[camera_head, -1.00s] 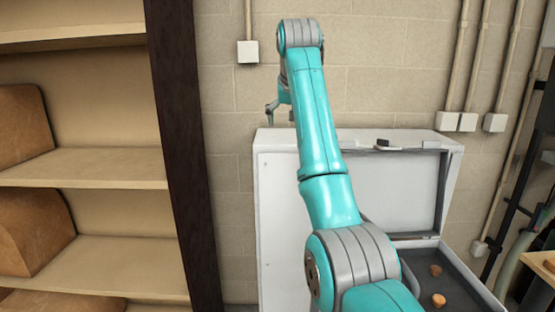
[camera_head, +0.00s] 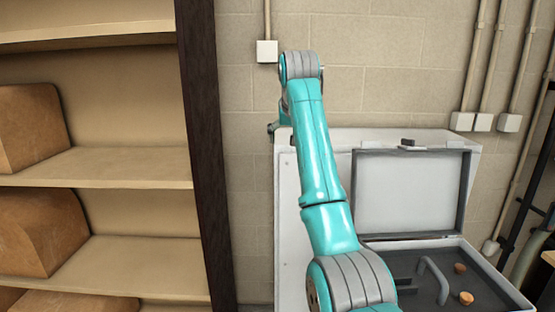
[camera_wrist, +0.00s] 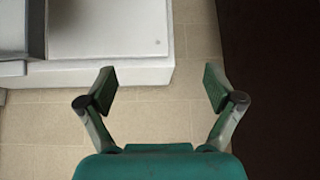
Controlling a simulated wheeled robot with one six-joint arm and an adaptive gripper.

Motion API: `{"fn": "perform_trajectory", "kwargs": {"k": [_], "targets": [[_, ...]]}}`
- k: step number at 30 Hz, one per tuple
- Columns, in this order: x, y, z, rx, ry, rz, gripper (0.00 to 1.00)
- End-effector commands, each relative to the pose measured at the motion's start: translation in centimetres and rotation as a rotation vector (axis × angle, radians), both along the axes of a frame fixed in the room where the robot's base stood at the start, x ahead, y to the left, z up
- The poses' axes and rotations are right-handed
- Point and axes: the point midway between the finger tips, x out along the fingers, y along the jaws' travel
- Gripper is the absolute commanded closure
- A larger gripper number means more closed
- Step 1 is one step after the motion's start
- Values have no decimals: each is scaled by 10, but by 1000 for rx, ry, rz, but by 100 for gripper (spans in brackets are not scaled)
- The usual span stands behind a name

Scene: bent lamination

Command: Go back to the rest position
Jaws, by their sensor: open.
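My gripper (camera_wrist: 160,88) is open and empty in the wrist view, its two fingers spread apart over a tiled surface. In the head view my teal arm rises in the middle of the picture, and the gripper is mostly hidden behind its upper part. A white cabinet (camera_head: 288,200) stands behind the arm; its corner (camera_wrist: 120,72) also shows in the wrist view, beyond the left finger. Nothing is between the fingers.
A wooden shelf unit (camera_head: 110,165) with brown curved pieces (camera_head: 45,235) stands at the left. An open lidded case (camera_head: 405,190) at the right holds a dark tray with two small orange-brown pieces (camera_head: 466,298). Pipes and wall boxes (camera_head: 267,51) line the brick wall.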

Motion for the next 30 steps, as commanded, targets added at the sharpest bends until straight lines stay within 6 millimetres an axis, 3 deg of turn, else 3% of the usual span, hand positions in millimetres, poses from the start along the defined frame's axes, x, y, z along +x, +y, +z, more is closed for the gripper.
{"fn": "perform_trajectory", "kwargs": {"k": [8,17,23,30], "targets": [[12,-6,-73,-1,-23,3,8],[13,-19,-208,-2,-79,11,8],[-5,-32,-297,0,-120,14,8],[-45,-49,-393,1,-170,17,8]]}}
